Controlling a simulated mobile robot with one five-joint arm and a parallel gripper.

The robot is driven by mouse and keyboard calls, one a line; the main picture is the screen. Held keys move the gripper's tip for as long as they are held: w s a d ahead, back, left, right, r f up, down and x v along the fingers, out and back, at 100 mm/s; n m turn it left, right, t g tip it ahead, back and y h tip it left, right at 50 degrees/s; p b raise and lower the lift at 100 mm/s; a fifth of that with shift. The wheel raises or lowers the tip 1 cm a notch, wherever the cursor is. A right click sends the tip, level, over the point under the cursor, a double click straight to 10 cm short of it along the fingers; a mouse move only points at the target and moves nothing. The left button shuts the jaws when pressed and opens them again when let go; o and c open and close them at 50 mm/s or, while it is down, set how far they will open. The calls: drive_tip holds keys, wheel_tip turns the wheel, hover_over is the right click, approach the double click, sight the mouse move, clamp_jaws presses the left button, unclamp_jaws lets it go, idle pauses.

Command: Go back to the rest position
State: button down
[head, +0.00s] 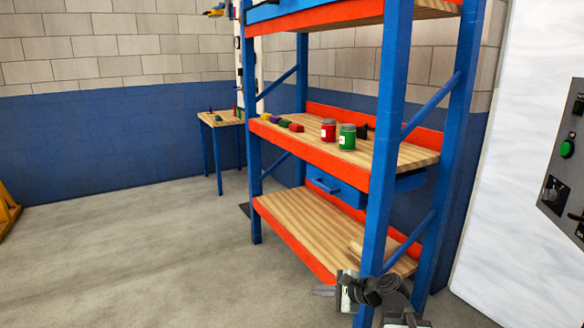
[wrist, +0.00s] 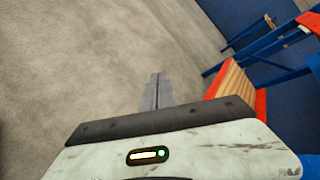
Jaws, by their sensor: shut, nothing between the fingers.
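My gripper (head: 323,291) shows at the lower middle of the head view, in front of the shelf's lower front corner. In the wrist view its two grey fingers (wrist: 157,92) lie together, with nothing between them, over bare concrete floor. In the head view my arm is folded low at the bottom edge, close to the blue front post (head: 385,140). I cannot tell from these frames whether it touches the post.
A blue and orange shelf rack (head: 330,158) holds a red jar (head: 328,130), a green jar (head: 347,137) and small coloured blocks (head: 283,123). A small table (head: 228,118) stands behind. A control panel (head: 566,150) is at right.

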drive_tip(key=s+a+f+n+g+h, duration=0.3)
drive_tip(key=s+f+n+g, duration=0.1)
drive_tip(key=s+f+n, duration=0.3)
drive_tip(key=s+d+f+n+g+h, duration=0.2)
drive_tip(key=s+d+n+h, duration=0.15)
drive_tip(key=d, duration=0.25)
drive_tip(key=s+d+f+n+g+h, duration=0.1)
drive_tip(key=s+d+f+n+h, duration=0.15)
drive_tip(key=d+n, duration=0.25)
wheel_tip(320, 180, up, 30)
drive_tip(key=p, duration=3)
drive_tip(key=shift+w+r, duration=0.15)
drive_tip(key=shift+w, duration=0.05)
drive_tip(key=shift+n, duration=0.25)
drive_tip(key=shift+s, duration=0.1)
